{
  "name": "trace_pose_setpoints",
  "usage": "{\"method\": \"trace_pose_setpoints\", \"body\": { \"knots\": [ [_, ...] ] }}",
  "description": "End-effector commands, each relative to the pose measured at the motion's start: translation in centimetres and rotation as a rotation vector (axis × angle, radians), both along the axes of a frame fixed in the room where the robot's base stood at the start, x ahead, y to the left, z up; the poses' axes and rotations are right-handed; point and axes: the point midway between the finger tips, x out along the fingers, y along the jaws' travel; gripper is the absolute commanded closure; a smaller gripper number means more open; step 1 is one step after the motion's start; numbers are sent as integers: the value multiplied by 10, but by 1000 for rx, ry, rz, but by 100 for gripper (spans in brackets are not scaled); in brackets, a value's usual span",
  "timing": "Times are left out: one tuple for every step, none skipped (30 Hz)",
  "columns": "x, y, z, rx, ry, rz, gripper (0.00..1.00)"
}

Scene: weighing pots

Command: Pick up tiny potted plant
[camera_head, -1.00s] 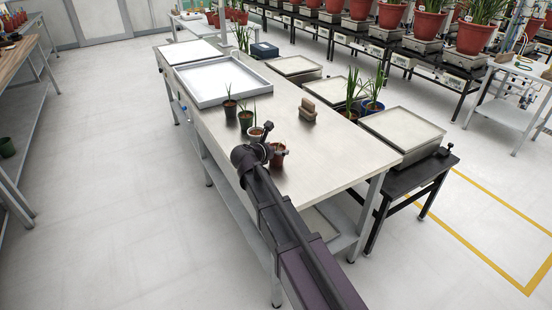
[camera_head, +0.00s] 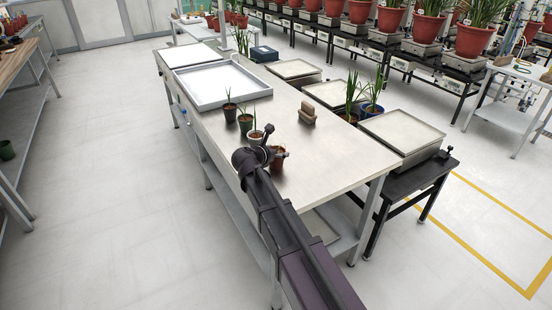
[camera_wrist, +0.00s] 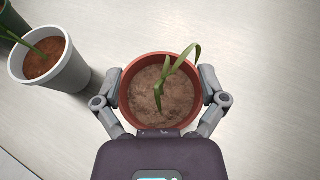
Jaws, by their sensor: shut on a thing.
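A tiny potted plant (camera_wrist: 158,92), a small green seedling in a reddish-brown pot, sits between the fingers of my gripper (camera_wrist: 161,100) in the wrist view. The fingers close on the pot's two sides. In the head view the brown pot (camera_head: 278,158) shows at the end of my arm, partly hidden by it. I cannot tell from the pictures whether the pot touches the table (camera_head: 340,150). Beside it stands a white pot with a seedling (camera_head: 256,138), also in the wrist view (camera_wrist: 62,75), apart from my gripper.
A green pot (camera_head: 245,125) and a black pot (camera_head: 230,112) stand farther back. A white tray (camera_head: 195,95) lies at the table's far end. A brown block (camera_head: 308,115) and taller plants (camera_head: 353,100) stand to the right. The table's right front is clear.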

Motion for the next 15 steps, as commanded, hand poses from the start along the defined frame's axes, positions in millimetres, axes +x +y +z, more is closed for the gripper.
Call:
{"method": "trace_pose_setpoints", "body": {
  "knots": [
    [0,0,0,0,0,0,59],
    [0,0,0,0,0,0,59],
    [0,0,0,0,0,0,59],
    [0,0,0,0,0,0,59],
    [0,0,0,0,0,0,59],
    [0,0,1,0,0,0,59],
    [0,0,1,0,0,0,59],
    [0,0,2,0,0,0,59],
    [0,0,3,0,0,0,59],
    [0,0,4,0,0,0,59],
    [0,0,5,0,0,0,59],
    [0,0,7,0,0,0,59],
    [0,0,9,0,0,0,59],
    [0,0,11,0,0,0,59],
    [0,0,13,0,0,0,59]
  ]
}}
